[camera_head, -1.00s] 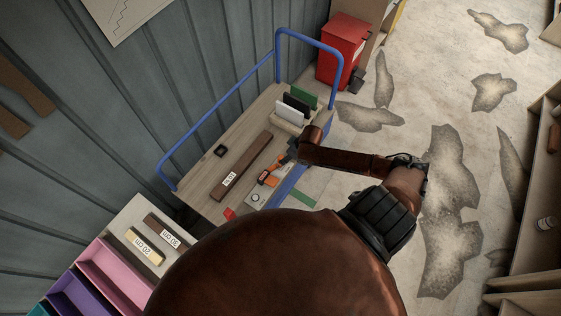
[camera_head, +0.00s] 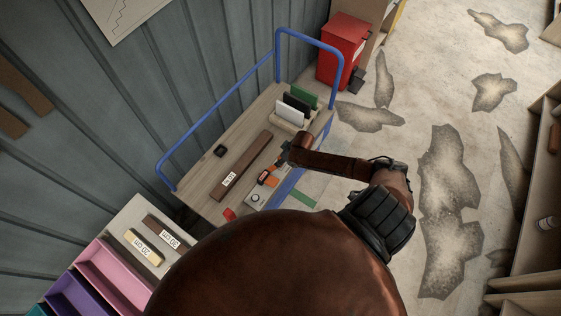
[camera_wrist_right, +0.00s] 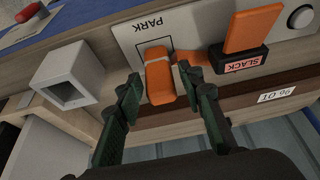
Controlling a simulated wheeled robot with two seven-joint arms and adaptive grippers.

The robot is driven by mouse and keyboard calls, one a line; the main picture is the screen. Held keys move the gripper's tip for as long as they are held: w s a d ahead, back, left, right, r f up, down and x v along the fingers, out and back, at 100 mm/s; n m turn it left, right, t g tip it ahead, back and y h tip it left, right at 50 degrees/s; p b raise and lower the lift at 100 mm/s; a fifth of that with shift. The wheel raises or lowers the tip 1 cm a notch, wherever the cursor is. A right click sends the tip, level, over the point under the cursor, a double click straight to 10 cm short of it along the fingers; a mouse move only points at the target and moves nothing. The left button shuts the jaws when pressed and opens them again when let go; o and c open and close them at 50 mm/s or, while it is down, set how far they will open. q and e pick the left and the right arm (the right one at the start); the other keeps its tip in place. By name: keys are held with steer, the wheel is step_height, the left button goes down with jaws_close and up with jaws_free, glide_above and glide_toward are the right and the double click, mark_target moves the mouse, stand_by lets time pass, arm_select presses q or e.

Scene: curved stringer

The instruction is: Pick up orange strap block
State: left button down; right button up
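The orange strap block (camera_wrist_right: 159,80) rests at a plate marked PARK (camera_wrist_right: 153,28) in the right wrist view, and an orange strap runs from it to a black holder labelled SLACK (camera_wrist_right: 240,62). My right gripper (camera_wrist_right: 160,96) is open, with one green-padded finger on each side of the block. I cannot tell whether the pads touch it. In the head view my right gripper (camera_head: 284,158) is over the cart, small and partly hidden by my arm. Orange pieces (camera_head: 271,182) show beside it. My left gripper is not in view.
The cart (camera_head: 205,190) has a blue rail (camera_head: 215,128). A long brown bar (camera_head: 247,158) with a label lies on it, and a rack holds white, black and green plates (camera_head: 292,110). A grey square socket (camera_wrist_right: 70,80) stands left of the block. A red bin (camera_head: 340,50) stands behind.

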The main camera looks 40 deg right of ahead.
jaws_close()
steer(key=shift+r, duration=0.1)
stand_by(0.3)
